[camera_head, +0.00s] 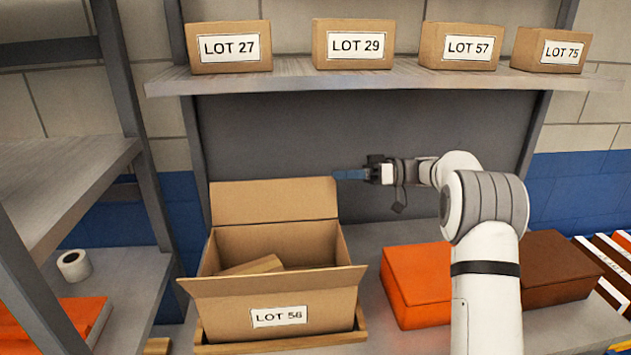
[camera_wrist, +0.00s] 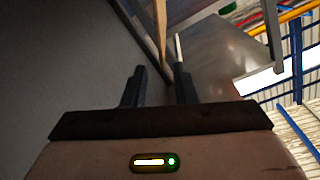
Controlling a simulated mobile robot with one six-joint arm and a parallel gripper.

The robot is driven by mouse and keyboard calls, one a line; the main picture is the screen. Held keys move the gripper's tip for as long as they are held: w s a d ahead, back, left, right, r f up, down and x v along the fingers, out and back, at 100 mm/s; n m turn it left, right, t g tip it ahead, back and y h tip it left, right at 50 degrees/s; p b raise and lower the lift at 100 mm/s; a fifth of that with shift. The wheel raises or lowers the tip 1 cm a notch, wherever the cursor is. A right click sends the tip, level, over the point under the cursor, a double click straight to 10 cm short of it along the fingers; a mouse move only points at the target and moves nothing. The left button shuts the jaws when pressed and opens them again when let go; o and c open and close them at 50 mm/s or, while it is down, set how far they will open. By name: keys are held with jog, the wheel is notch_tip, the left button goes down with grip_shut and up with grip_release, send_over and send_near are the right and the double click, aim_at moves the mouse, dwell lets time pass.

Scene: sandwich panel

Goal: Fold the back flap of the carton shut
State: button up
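The open carton (camera_head: 322,307), labelled LOT 56, stands on the lower shelf. Its back flap (camera_head: 274,201) stands up, leaning slightly back. Its front flap (camera_head: 270,284) tilts outward over the front wall. My gripper (camera_head: 345,174) is beside the top right corner of the back flap, its blue fingers pointing left. In the wrist view my gripper (camera_wrist: 160,85) has its dark fingers apart with nothing clasped between them. A thin tan edge (camera_wrist: 161,35), probably the flap, shows just beyond the fingertips. Whether the fingers touch the flap cannot be told.
A brown block (camera_head: 255,266) lies inside the carton. The carton sits in a shallow wooden tray (camera_head: 361,328). An orange box (camera_head: 416,284) and a brown box (camera_head: 556,268) stand to the right. The upper shelf (camera_head: 290,82) holds several labelled boxes above my gripper.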

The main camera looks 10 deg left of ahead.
aim_at(314, 181)
jog(key=shift+n+g, duration=0.4)
jog(key=shift+g, duration=0.1)
jog(key=x, duration=0.2)
jog(key=p+x, duration=0.1)
jog(key=x, duration=0.1)
jog(key=f+p+x, duration=0.1)
jog(key=x, duration=0.2)
jog(key=shift+s, duration=0.3)
jog(key=shift+c, duration=0.5)
grip_shut()
jog(key=shift+a, duration=0.15)
jog(key=shift+s+f+b, duration=0.1)
jog(key=shift+b, duration=0.2)
